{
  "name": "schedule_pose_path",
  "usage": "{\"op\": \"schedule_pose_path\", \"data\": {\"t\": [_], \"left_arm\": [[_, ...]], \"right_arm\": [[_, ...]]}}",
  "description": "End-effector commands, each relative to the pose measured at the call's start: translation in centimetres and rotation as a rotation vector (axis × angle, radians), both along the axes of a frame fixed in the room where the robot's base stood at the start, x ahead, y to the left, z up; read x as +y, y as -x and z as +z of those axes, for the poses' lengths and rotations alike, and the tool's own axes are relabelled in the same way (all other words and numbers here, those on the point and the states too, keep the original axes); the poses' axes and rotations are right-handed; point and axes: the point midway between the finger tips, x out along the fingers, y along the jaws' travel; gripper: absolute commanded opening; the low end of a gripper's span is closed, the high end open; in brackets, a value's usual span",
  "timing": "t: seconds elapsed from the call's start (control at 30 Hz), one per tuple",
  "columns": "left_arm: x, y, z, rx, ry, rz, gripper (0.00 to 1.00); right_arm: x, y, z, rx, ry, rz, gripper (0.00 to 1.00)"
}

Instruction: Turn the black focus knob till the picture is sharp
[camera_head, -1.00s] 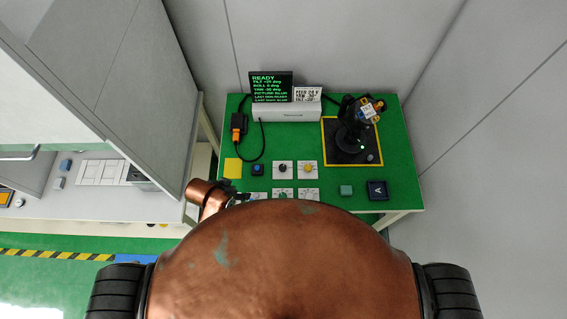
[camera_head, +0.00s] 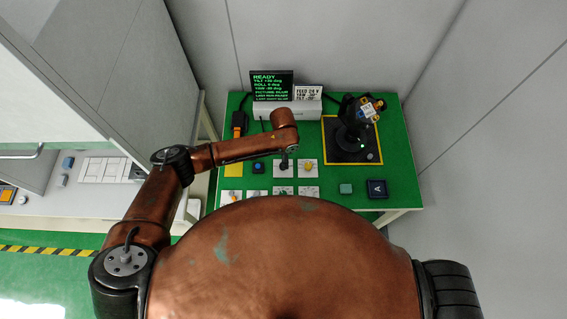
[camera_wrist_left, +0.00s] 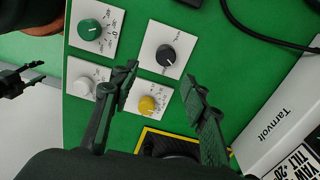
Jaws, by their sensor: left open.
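The black focus knob (camera_wrist_left: 166,55) sits on a white square plate with a pale pointer line. In the head view the knob (camera_head: 284,167) is partly hidden by my left gripper (camera_head: 285,158). In the wrist view my left gripper (camera_wrist_left: 160,80) is open and empty, its fingers apart above the panel. The black knob shows beyond the fingertips, slightly up the picture, not between the pads. The screen (camera_head: 272,86) reads READY with tilt, roll and yaw lines; its picture line seems to say BLUR. The camera gimbal (camera_head: 360,115) stands on a black, yellow-edged base.
A yellow knob (camera_wrist_left: 148,104) lies close to the fingers; green (camera_wrist_left: 90,30) and white (camera_wrist_left: 84,86) knobs are nearby. A dark jointed part (camera_wrist_left: 20,80), apparently my right gripper, shows at the left edge.

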Motion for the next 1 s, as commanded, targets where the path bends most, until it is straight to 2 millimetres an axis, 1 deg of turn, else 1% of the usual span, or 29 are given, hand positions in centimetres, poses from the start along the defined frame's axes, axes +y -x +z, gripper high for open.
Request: {"op": "schedule_pose_path", "data": {"t": [0.07,0.17,0.27,0.5,0.6,0.77,1.0], "left_arm": [[0.5,-0.6,0.2,-0.004,-0.02,-0.006,0.42],[0.7,-0.8,-0.4,-0.003,-0.027,-0.008,0.42],[0.6,-0.7,-1.6,-0.001,-0.026,-0.007,0.42],[0.6,-0.7,-5.4,-0.003,-0.025,-0.007,0.42],[0.6,-0.7,-6.5,-0.003,-0.025,-0.006,0.42],[0.6,-0.7,-7.5,-0.004,-0.024,-0.006,0.42],[0.6,-0.7,-7.6,-0.004,-0.023,-0.007,0.42]], "right_arm": [[0.0,0.0,0.0,0.0,0.0,0.0,0.42],[0.0,0.0,0.1,0.0,0.0,0.0,0.42],[-0.1,0.0,0.2,0.0,0.001,0.001,0.42],[-0.3,0.0,0.3,0.0,0.003,0.001,0.42],[-0.4,0.0,0.3,0.0,0.004,0.002,0.42],[-0.4,0.0,0.3,0.0,0.004,0.002,0.42],[-0.4,0.0,0.3,0.0,0.004,0.002,0.42]]}}
